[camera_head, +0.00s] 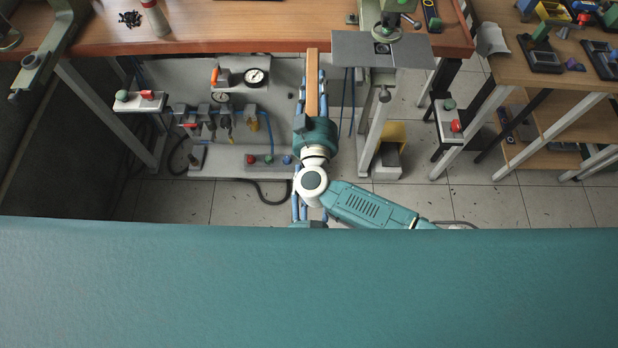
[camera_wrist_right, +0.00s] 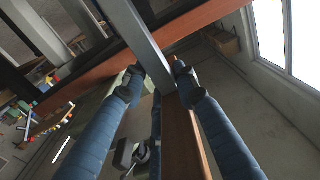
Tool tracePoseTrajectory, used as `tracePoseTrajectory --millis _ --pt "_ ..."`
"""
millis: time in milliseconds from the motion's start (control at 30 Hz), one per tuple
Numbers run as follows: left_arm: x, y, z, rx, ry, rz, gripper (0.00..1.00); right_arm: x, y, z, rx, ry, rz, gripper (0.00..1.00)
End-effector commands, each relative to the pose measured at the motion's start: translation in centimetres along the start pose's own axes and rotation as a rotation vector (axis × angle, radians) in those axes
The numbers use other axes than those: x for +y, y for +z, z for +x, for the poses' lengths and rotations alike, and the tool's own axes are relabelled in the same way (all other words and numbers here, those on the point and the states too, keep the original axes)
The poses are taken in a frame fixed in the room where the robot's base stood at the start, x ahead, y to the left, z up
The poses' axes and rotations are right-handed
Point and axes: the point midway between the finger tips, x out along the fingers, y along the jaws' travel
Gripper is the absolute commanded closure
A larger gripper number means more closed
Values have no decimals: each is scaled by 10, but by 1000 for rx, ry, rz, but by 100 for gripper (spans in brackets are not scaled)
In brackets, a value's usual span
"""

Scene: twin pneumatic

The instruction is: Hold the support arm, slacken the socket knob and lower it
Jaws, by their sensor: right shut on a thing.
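A long brown bar (camera_head: 312,85), which looks like the support arm, lies between the blue fingers of my right gripper (camera_head: 312,58), below the bench's front edge. My right gripper is shut on this bar. In the right wrist view the bar (camera_wrist_right: 183,140) runs up between the fingertips of my right gripper (camera_wrist_right: 156,78), and a grey bar meets its far end. A small grey knob (camera_head: 384,95) on a post under the grey plate may be the socket knob; I cannot tell.
The wooden bench (camera_head: 240,40) spans the top, with a grey plate (camera_head: 350,48) at its edge. A pneumatic panel (camera_head: 230,130) with gauges, valves and hoses stands below on the left. A second table (camera_head: 510,75) is at the right. The tiled floor (camera_head: 490,205) is clear at lower right.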

Motion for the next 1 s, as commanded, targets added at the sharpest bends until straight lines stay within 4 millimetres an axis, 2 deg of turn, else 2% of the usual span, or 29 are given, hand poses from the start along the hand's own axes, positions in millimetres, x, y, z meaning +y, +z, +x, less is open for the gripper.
tracePoseTrajectory --millis 33,333,367,467,800,867,1000 --pt "0 0 0 0 0 0 52 2 8 -2 -13 2 -7 97" --pt "1 1 0 0 0 0 52 2 9 -2 -15 2 -7 97" --pt "1 1 0 0 0 0 52 2 9 -2 -15 2 -7 69" --pt "1 1 0 0 0 0 52 2 8 -2 -13 1 -6 50" --pt "0 0 0 0 0 0 52 0 4 -3 -7 0 -1 49" --pt "0 0 0 0 0 0 52 0 4 -8 -8 0 0 49" --pt "0 0 0 0 0 0 52 1 5 -31 -11 0 2 49"
